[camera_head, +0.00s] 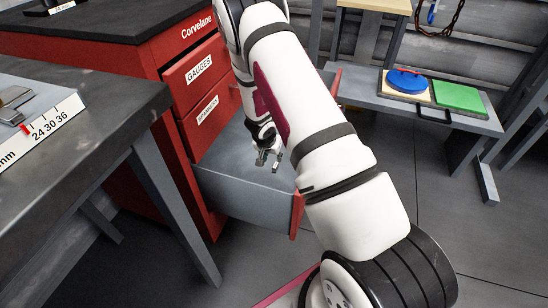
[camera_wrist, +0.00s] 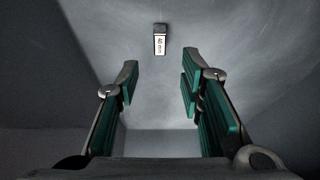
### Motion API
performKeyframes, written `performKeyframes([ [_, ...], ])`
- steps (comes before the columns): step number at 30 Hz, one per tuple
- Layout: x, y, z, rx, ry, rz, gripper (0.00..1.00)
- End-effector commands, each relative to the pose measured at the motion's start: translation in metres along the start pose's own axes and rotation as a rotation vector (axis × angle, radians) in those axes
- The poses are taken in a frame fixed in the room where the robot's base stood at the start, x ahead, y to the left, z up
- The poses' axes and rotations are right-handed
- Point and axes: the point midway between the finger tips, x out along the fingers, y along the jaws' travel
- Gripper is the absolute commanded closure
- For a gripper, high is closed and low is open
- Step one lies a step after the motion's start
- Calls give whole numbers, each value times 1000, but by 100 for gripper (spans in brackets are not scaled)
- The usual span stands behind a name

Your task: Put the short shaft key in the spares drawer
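My gripper (camera_head: 268,159) points down into the open lower drawer (camera_head: 245,195) of the red cabinet. In the wrist view its two green-padded fingers (camera_wrist: 160,90) stand wide apart with nothing between them. A small dark block with a pale marked face (camera_wrist: 160,44), which looks like a shaft key, lies beyond the fingertips on the grey drawer floor (camera_wrist: 140,95). Its marking is too small to read, so I cannot tell if it is the short one. The block does not show in the head view. The open drawer's front label is not visible.
The red cabinet (camera_head: 140,62) has a closed drawer labelled GAUGES (camera_head: 199,69) and another closed labelled drawer (camera_head: 208,110) below it. A low bench (camera_head: 390,100) at right holds blue and green pieces.

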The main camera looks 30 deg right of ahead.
Motion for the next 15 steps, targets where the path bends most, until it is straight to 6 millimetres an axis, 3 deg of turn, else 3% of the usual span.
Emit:
performKeyframes([
  [3,-21,0,-1,-3,0,-1,65],
  [11,-46,-8,-2,-5,-6,-25,65],
  [15,-93,-36,-6,-33,-41,-132,65],
])
